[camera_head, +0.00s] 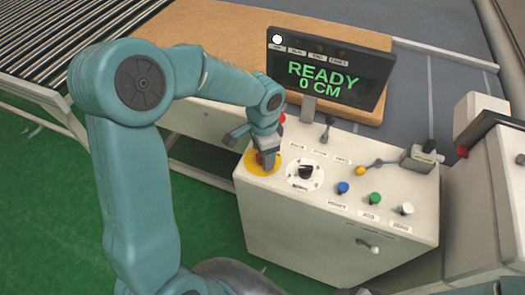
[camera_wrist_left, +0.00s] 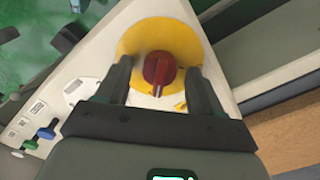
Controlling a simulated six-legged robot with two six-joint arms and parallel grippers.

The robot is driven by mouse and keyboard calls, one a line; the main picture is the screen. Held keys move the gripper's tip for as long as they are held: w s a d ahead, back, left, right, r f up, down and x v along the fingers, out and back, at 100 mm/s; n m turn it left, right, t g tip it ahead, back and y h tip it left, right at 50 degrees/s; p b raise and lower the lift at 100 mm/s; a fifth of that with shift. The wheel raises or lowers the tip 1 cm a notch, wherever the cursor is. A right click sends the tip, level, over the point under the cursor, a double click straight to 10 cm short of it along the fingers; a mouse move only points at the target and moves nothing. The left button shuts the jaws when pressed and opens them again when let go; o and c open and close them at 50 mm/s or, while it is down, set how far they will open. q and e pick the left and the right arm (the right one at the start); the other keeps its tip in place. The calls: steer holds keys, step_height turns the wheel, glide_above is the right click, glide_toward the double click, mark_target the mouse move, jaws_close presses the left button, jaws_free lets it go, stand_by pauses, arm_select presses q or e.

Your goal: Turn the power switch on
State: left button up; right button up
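The red rotary knob (camera_wrist_left: 158,72) sits on a round yellow plate (camera_wrist_left: 135,40) on the control console. A pale mark lies along the knob's lower part. In the head view the knob is partly hidden by my gripper, and the yellow plate (camera_head: 262,170) shows at the console's left corner. My left gripper (camera_head: 252,150) is above the plate. In the left wrist view my left gripper (camera_wrist_left: 159,66) is open, with one finger on each side of the knob and a gap visible on both sides. My right gripper is not in view.
The screen (camera_head: 328,75) reads "READY 0 CM", with a white lamp lit at its upper left. The console also carries a black dial (camera_head: 306,172), blue (camera_head: 343,187), green (camera_head: 375,198) and white (camera_head: 406,208) buttons, and levers. A roller conveyor (camera_head: 60,40) is at upper left.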

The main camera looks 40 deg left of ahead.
arm_select(q)
steer(key=shift+s, duration=0.1)
step_height(320, 180, up, 16)
steer(key=shift+r, duration=0.15)
stand_by(0.4)
stand_by(0.5)
